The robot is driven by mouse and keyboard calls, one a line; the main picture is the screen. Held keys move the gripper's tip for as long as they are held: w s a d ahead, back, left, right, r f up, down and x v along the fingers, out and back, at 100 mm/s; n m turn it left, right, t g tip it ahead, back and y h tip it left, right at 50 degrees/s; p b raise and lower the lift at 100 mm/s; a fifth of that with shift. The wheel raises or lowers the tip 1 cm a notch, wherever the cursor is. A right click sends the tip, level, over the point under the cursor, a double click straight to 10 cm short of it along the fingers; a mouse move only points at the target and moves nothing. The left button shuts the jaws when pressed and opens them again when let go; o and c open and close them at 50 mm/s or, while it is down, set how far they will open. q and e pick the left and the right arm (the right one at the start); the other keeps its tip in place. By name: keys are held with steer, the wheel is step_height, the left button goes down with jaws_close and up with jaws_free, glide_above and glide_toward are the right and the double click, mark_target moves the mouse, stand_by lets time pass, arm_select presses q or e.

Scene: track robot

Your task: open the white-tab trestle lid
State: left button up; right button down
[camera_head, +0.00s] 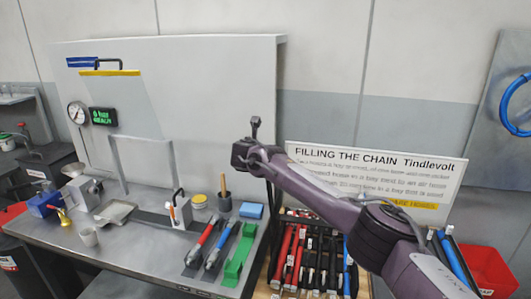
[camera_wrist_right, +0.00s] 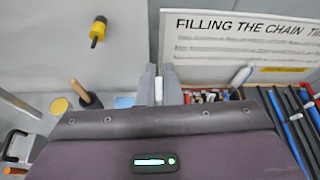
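I cannot make out a trestle lid with a white tab for certain in either view. A rack (camera_head: 262,288) on the floor side of the bench holds several red, black and blue bars with small white tags; it also shows at the right in the right wrist view (camera_wrist_right: 250,92). My right gripper (camera_head: 255,128) is raised in the air in front of the wall, above and left of the rack. In the right wrist view its fingers (camera_wrist_right: 159,85) stand close together with a narrow pale strip between them; whether that is held or background is unclear. My left gripper is out of view.
A sign (camera_head: 380,170) stands behind my right arm. A red bin (camera_head: 490,270) is at far right.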

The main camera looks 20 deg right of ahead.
steer(key=c, duration=1.6)
jaws_free()
steer(key=shift+f, duration=0.25)
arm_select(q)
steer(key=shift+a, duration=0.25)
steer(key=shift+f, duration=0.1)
arm_select(e)
steer(key=shift+r, duration=0.1)
